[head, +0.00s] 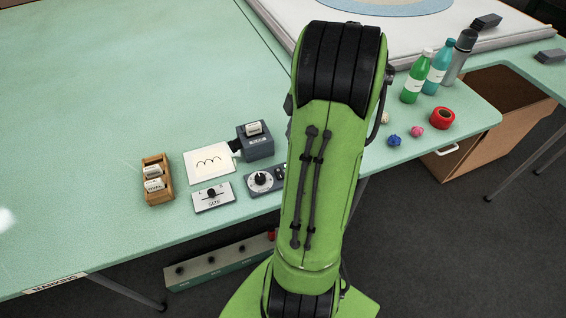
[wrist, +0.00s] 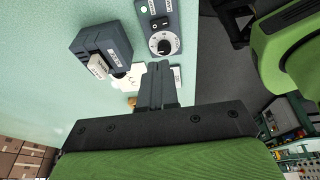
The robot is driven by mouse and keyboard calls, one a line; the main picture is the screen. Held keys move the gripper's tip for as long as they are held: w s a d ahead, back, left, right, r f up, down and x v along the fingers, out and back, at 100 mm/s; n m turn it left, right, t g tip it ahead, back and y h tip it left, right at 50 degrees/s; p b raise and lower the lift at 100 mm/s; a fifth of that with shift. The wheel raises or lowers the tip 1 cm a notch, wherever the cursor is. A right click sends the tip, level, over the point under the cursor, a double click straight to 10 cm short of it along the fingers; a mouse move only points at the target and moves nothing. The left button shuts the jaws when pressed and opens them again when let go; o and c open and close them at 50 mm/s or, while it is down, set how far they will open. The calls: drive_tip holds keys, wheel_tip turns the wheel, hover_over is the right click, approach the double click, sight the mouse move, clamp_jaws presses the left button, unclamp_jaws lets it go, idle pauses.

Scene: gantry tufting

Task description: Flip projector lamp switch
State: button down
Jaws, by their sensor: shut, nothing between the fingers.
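A small dark control box (wrist: 142,33) stands near the table edge in the wrist view. It carries a round dial (wrist: 163,45) and a black rocker switch (wrist: 160,23); the rocker's setting is too small to tell. In the head view the dial side of this box (head: 251,187) shows, and my green arm hides its right end. My gripper (wrist: 158,66) shows in the wrist view, shut and empty, its fingertips pointing toward the dial end of the box. I cannot tell whether they touch it. The head view hides my gripper behind the arm.
A dark box with a label card (head: 256,146), a drawn sheet (head: 208,163), a SIZE slider plate (head: 213,199) and a wooden card holder (head: 158,194) stand nearby. Bottles (head: 412,90) and red tape (head: 441,118) are right of the arm. The left tabletop is clear.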

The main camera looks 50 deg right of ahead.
drive_tip(key=b, duration=0.4)
approach(278, 170)
drive_tip(key=x, duration=0.5)
drive_tip(key=shift+a+f, duration=0.2)
drive_tip(key=shift+a, duration=0.2)
drive_tip(key=shift+d+f, duration=0.1)
drive_tip(key=shift+f, duration=0.25)
drive_tip(key=shift+w, duration=0.1)
drive_tip(key=g+p, duration=0.1)
drive_tip(key=g+y+p, duration=0.1)
drive_tip(key=shift+w+d+f+p, duration=0.15)
drive_tip(key=shift+w+f+p, duration=0.15)
drive_tip(key=shift+p, duration=0.05)
drive_tip(key=shift+w+d+f, duration=0.1)
drive_tip(key=shift+f, duration=0.15)
drive_tip(key=shift+s+a+b, duration=0.55)
drive_tip(key=shift+s+b, duration=0.1)
drive_tip(key=shift+s, duration=0.2)
